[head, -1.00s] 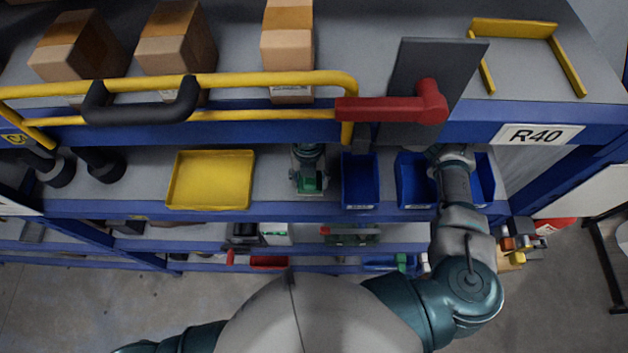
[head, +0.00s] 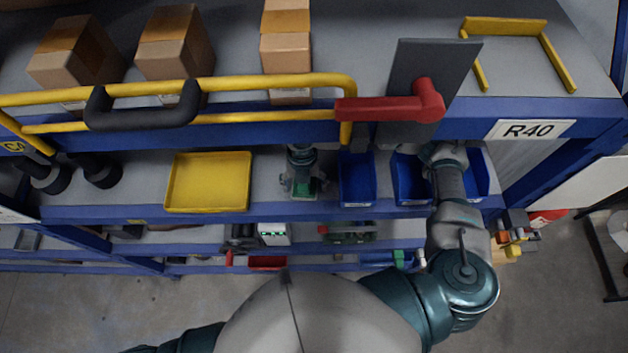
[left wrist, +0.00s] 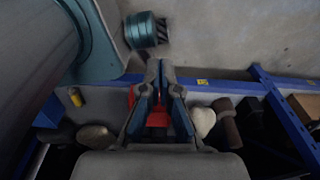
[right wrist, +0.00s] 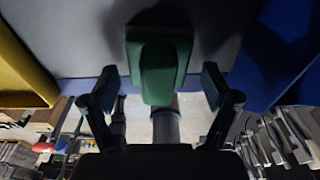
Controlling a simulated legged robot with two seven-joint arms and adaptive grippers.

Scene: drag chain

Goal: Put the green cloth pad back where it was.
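The green cloth pad (head: 304,188) is on the middle shelf, between the yellow tray and a blue bin. In the right wrist view the pad (right wrist: 158,72) shows as a green block with a darker green part above it. My right gripper (head: 302,186) reaches down over it. Its fingers (right wrist: 160,88) stand open on either side of the pad, with a visible gap on each side. My left gripper (left wrist: 160,66) is low, outside the head view, with its fingertips together. It appears empty, with a red thing (left wrist: 157,119) showing behind its fingers.
The yellow tray (head: 208,182) is left of the pad and the blue bin (head: 357,180) is right of it. The upper shelf (head: 235,60) overhangs, with a yellow rail (head: 270,80), a red handle (head: 395,107) and a dark panel (head: 440,65).

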